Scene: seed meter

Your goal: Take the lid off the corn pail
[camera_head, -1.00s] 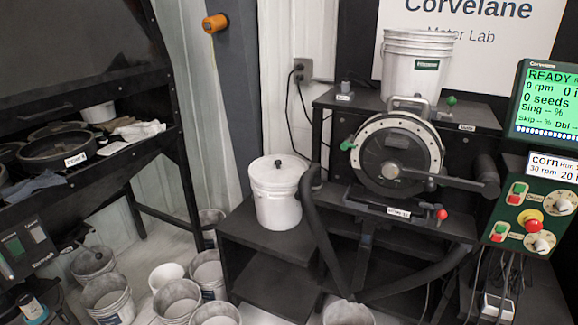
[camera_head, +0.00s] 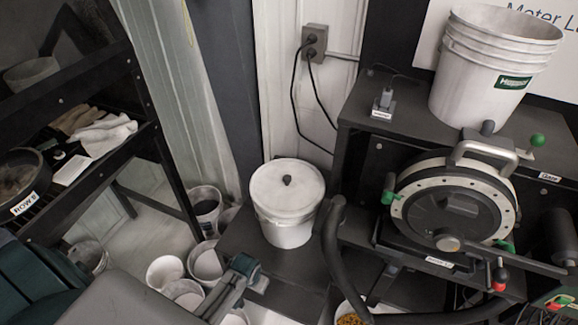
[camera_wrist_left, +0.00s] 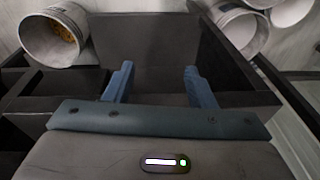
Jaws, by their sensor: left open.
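A white pail (camera_head: 289,235) stands upright on the low dark shelf in the head view. A round white lid (camera_head: 268,192) with a small dark knob (camera_head: 287,180) sits on it. No corn label is readable on it. My left gripper (camera_head: 240,283) is below and left of the pail in the head view, apart from it. In the left wrist view its two blue fingers are spread, with nothing between them (camera_wrist_left: 160,88). The lidded pail does not show in the left wrist view. My right gripper is not in view.
The dark seed meter (camera_head: 448,207) and a thick black hose (camera_head: 334,255) stand right of the pail. A larger white bucket (camera_head: 490,75) is on the upper shelf. Open buckets (camera_head: 163,270) stand on the floor at left. A bucket with yellow grain (camera_wrist_left: 52,38) shows in the left wrist view.

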